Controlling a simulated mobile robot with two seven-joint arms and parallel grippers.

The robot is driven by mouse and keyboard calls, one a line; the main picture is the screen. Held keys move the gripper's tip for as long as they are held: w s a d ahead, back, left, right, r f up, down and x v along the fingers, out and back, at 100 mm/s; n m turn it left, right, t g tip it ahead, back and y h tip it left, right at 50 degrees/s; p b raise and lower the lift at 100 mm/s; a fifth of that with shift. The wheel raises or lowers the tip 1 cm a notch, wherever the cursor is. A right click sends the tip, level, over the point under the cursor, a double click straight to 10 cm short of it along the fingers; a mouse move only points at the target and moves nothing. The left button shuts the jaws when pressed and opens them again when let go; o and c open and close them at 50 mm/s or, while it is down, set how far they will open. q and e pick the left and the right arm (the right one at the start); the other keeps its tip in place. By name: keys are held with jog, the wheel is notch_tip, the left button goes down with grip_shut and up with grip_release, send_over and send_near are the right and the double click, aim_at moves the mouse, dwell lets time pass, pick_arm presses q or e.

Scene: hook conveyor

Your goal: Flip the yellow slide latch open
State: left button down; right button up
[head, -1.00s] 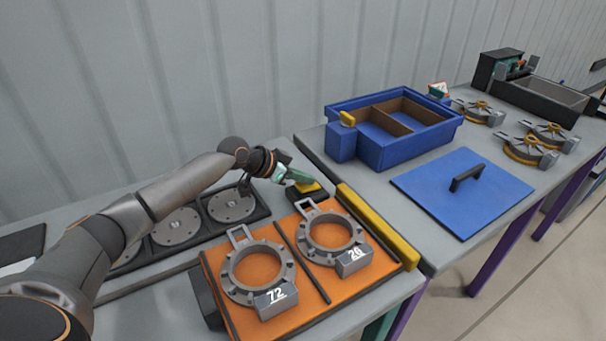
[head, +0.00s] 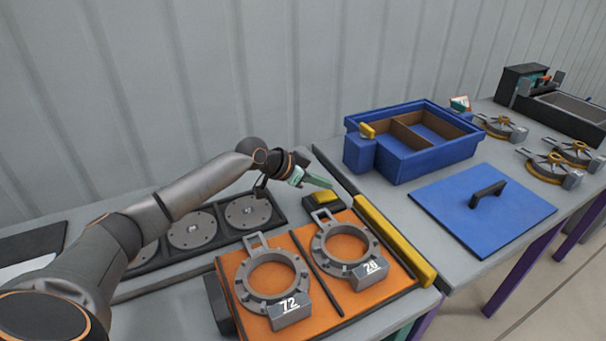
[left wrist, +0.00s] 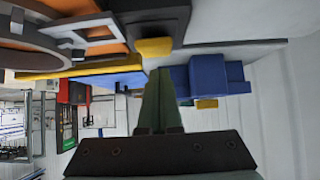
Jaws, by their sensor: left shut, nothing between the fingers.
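A yellow block (head: 325,197) sits on a small black base (head: 311,210) behind the orange board; it looks like the slide latch. My left gripper (head: 329,185) is shut and empty, its green fingers just above and behind this block, with a small gap seeming to show. In the left wrist view, the shut fingertips (left wrist: 160,74) point toward the block (left wrist: 153,47) and look apart from it. A second yellow piece (head: 367,130) stands on the blue box's side housing. My right gripper is not in view.
A blue divided box (head: 435,158) and a blue lid (head: 450,220) lie right. A black rack (head: 275,212) of grey discs is left.

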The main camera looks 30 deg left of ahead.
pick_arm(q)
jog(key=v, duration=1)
jog(key=shift+s+b, duration=0.2)
jog(key=shift+b, duration=0.2)
jog(key=shift+a+r, duration=0.1)
